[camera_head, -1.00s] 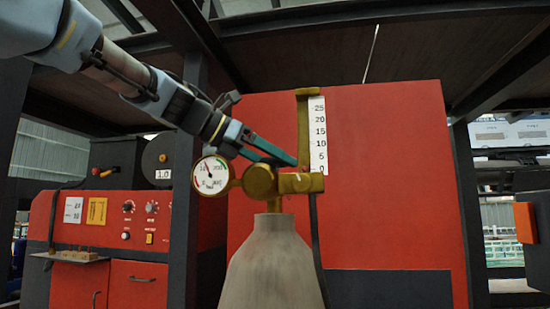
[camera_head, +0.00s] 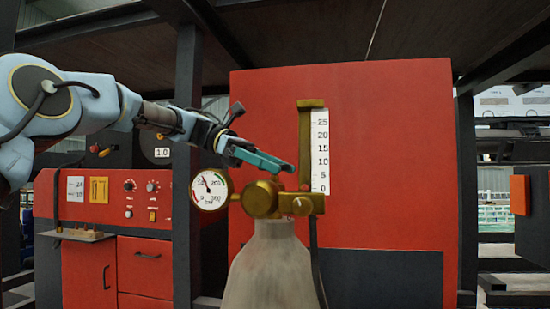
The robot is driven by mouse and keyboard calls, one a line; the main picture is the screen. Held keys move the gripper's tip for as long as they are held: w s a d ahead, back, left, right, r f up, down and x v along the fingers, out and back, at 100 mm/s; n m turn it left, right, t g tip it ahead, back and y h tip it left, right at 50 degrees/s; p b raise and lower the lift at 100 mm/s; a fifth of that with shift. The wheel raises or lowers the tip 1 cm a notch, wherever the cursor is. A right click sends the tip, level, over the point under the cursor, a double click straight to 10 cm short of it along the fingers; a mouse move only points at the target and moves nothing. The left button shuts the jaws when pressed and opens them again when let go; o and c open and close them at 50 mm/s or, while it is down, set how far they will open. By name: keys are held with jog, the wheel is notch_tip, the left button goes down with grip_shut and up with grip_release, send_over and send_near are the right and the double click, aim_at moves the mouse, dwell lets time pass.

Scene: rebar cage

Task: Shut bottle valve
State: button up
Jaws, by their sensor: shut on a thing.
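The bottle (camera_head: 268,272) is a pale grey cylinder standing upright at the lower middle. Its brass valve (camera_head: 261,199) sits on the neck, with a round white gauge (camera_head: 210,189) on its left and a brass outlet (camera_head: 302,205) on its right. My gripper (camera_head: 285,167) reaches in from the upper left. Its teal fingers are shut just above the valve, with the tips near the foot of the flow tube. The part between the fingers is hidden, and I cannot make out exactly where they grip the valve.
A brass upright with a white number scale (camera_head: 320,150) rises right of the fingertips. A dark hose hangs below the outlet. A large red panel (camera_head: 400,160) stands behind. A red control cabinet (camera_head: 130,205) and a dark post (camera_head: 187,130) are at left.

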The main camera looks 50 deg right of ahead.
jog(key=shift+r+m+g+y, duration=0.1)
jog(key=shift+m+g+y, duration=0.2)
jog(key=shift+m+y, duration=1.1)
jog(key=shift+y, duration=0.3)
jog(key=o, duration=1.2)
jog(key=shift+c, duration=0.2)
